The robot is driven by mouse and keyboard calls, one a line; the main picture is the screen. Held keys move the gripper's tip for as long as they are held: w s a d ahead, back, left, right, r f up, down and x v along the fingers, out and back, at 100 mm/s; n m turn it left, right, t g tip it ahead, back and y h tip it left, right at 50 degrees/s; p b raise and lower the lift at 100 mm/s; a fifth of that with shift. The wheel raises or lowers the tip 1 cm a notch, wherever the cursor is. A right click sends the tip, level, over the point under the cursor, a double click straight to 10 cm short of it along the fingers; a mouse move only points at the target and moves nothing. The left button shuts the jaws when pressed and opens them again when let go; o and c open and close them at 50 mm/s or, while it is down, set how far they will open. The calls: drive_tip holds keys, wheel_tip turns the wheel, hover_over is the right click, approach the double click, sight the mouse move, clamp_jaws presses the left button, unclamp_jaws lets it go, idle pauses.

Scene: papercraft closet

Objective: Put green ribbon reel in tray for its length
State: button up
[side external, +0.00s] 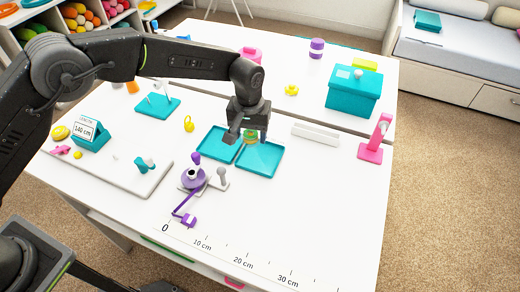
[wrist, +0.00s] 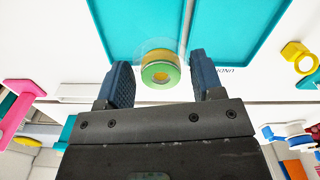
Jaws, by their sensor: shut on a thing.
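The green ribbon reel (wrist: 157,74), with a yellowish core band and a clear rim, sits between the two fingers of my gripper (wrist: 161,80) in the wrist view. In the side view the reel (side external: 250,136) shows partly under my gripper (side external: 247,132), which is shut on it at the back edge of the trays. Two shallow teal trays lie side by side: a left tray (side external: 203,149) and a right tray (side external: 274,172). A teal stand with a sign (side external: 88,131) reads "LENGTH 140 cm". The wrist view shows printed letters near a tray, only partly readable.
A purple reel on a stand (side external: 193,178) is in front of the trays, by a printed ruler scale (side external: 246,262). A white bar (side external: 316,134), a pink stand (side external: 373,145) and a teal box (side external: 353,97) are to the right. The front right tabletop is clear.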

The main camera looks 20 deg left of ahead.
sight(260, 158)
drive_tip(key=d, duration=0.1)
drive_tip(key=d+f, duration=0.1)
drive_tip(key=shift+d+f, duration=0.3)
drive_tip(key=shift+d, duration=0.05)
drive_tip(key=shift+f, duration=2)
drive_tip(key=o, duration=0.9)
drive_tip(key=shift+f, duration=0.15)
wheel_tip(260, 158, up, 12)
drive_tip(key=shift+r, duration=0.2)
